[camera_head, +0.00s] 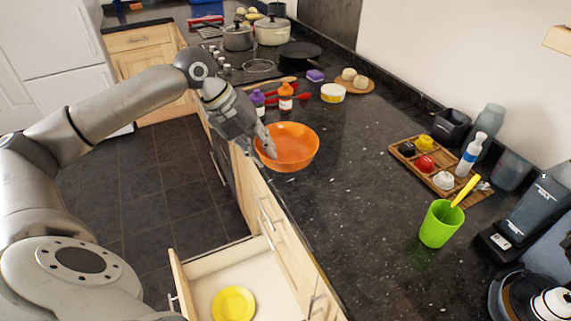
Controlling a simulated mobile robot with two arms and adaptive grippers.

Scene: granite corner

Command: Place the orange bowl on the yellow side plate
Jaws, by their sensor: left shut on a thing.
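The orange bowl (293,148) is at the front edge of the dark counter, upright, with its left side at the counter's edge. My left gripper (266,150) is shut on the bowl's left rim, with a finger showing inside the bowl. I cannot tell whether the bowl touches the counter. The yellow side plate (233,304) lies flat in an open drawer (252,267) below the counter, at the bottom of the view. The bowl is above and to the right of it in the picture. My right gripper is not in view.
A green cup (440,224) with a yellow utensil stands on the counter at right. A wooden tray (460,192) holds several small items behind it. Bottles (286,98) and a yellow-white tin (332,93) stand beyond the bowl. Counter right of the bowl is clear.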

